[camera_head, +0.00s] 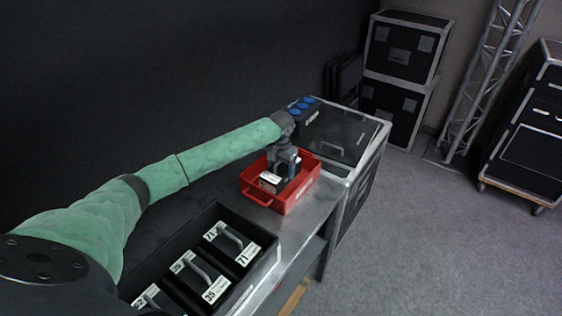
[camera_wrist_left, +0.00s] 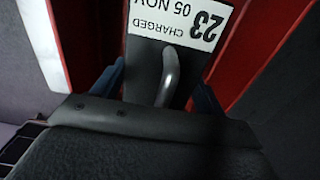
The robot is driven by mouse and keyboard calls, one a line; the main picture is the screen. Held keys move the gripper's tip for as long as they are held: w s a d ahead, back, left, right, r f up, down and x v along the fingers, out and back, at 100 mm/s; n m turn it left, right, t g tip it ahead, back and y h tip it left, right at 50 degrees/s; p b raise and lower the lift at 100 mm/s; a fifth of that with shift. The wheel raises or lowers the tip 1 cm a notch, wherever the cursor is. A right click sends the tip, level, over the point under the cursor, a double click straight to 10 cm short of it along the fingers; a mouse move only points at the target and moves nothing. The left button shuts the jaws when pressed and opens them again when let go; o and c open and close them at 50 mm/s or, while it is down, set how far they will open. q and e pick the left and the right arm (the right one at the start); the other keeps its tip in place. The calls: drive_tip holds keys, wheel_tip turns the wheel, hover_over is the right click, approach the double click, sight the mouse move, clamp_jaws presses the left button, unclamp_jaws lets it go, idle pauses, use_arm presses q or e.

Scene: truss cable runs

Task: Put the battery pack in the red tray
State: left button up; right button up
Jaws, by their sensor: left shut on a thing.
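The red tray (camera_head: 283,204) stands on the grey bench, beyond the black crate. My left gripper (camera_head: 284,165) is over the tray and shut on a battery pack (camera_head: 271,181), a dark block with a white label. The pack is within the tray's walls; I cannot tell whether it touches the tray floor. In the left wrist view the battery pack (camera_wrist_left: 150,62) shows a label reading 23, CHARGED, 05 NOV, and a grey handle between my blue fingertips (camera_wrist_left: 160,88). Red tray walls (camera_wrist_left: 243,60) flank it. My right gripper is not in view.
A black crate (camera_head: 262,243) with labelled, handled packs, among them 71 and 35, sits on the near bench. A black case (camera_head: 335,135) with blue connectors (camera_head: 302,106) stands behind the tray. Stacked cases (camera_head: 403,60), a truss (camera_head: 487,75) and open floor (camera_head: 440,240) lie right.

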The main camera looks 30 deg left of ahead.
use_arm(q)
drive_tip(key=shift+f, duration=0.8)
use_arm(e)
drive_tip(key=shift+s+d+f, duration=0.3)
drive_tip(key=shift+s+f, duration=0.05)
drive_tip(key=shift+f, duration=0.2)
use_arm(q)
drive_tip(key=o, duration=1.6)
drive_tip(key=shift+f, duration=0.2)
drive_tip(key=shift+c, duration=0.2)
drive_tip(key=shift+o, duration=1.3)
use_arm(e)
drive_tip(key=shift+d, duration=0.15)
use_arm(q)
drive_tip(key=shift+r, duration=0.15)
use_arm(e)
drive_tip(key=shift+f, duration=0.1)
use_arm(q)
drive_tip(key=shift+r, duration=0.3)
wheel_tip(320, 180, up, 10)
drive_tip(key=b, duration=0.3)
drive_tip(key=shift+r, duration=0.7)
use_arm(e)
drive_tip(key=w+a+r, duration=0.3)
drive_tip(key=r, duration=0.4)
